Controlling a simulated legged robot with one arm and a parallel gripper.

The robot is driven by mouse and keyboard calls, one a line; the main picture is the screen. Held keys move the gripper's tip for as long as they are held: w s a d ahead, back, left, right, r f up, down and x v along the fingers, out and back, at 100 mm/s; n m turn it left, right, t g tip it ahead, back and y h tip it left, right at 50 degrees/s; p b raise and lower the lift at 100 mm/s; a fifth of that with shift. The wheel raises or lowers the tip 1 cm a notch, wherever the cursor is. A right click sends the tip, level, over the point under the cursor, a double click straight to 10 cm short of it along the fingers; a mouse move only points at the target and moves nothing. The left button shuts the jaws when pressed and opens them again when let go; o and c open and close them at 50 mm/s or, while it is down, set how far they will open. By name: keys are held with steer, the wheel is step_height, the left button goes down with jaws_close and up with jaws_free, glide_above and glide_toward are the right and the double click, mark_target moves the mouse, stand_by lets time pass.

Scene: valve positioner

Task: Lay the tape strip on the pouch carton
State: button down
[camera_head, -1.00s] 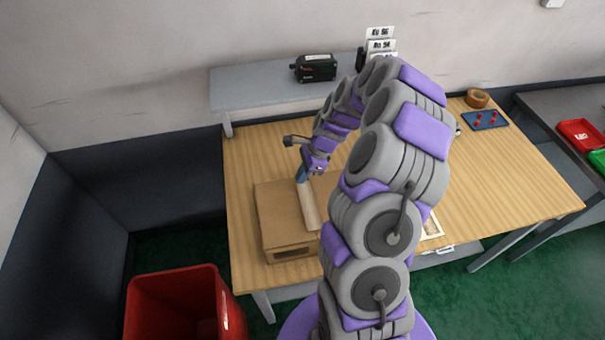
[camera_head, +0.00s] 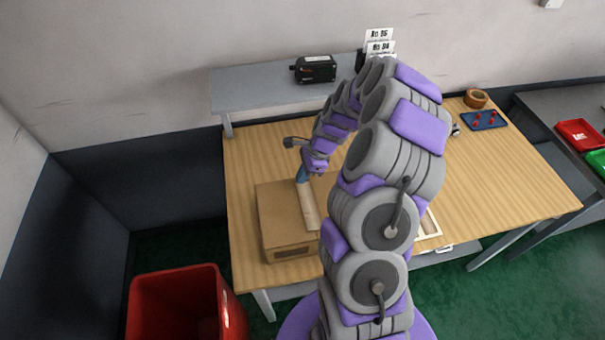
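The pouch carton (camera_head: 281,228) is a brown cardboard box at the front left of the wooden table. The tape strip (camera_head: 308,206) is a pale tan band running lengthwise along the carton's top, near its right side. My gripper (camera_head: 302,177), with blue fingers pointing down, is at the strip's far end. The fingers look close together and meet the strip in the picture. They are too small to tell whether they grip it. I cannot tell whether the whole strip touches the carton.
My arm covers the table's middle. A grey shelf (camera_head: 260,98) at the back holds a black device (camera_head: 315,69). A tape roll (camera_head: 476,98) and a blue tray (camera_head: 485,120) sit at the back right. A red bin (camera_head: 170,300) stands at front left.

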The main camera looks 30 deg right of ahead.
stand_by(0.3)
steer(key=c, duration=1.3)
jaws_free()
steer(key=p+v, duration=0.2)
steer(key=v, duration=1.5)
steer(key=shift+d, duration=0.2)
